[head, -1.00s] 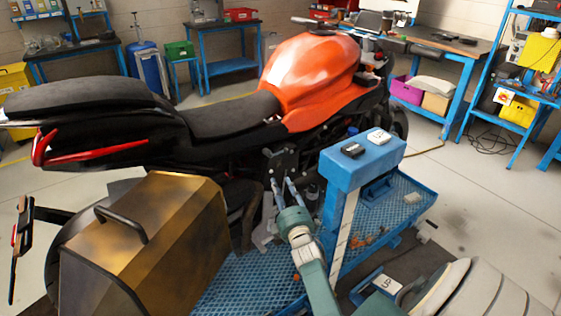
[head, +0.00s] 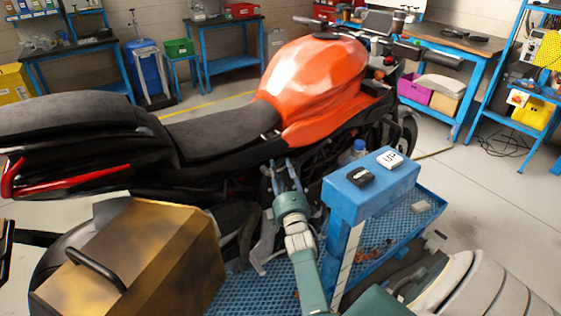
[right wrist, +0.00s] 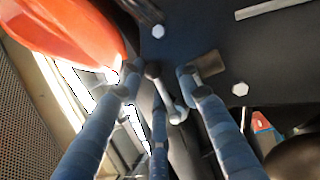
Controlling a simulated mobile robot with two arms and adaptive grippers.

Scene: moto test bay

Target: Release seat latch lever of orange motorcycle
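The orange motorcycle (head: 318,78) stands across the head view, with its black seat (head: 215,130) left of the orange tank. My right gripper (head: 279,165) is at the bike's side, below the front end of the seat. In the right wrist view its blue-grey fingers (right wrist: 160,78) are spread apart. A small grey lever-like part (right wrist: 168,98) shows between the fingertips, in front of a dark panel with bolts (right wrist: 205,45). I cannot tell whether the fingers touch it, or whether it is the seat latch lever. My left gripper is out of view.
A blue cart (head: 345,200) stands right of my right arm, with a black and a white item on its raised block. A brown-gold case (head: 150,260) stands in front of the bike's rear. Workbenches line the back.

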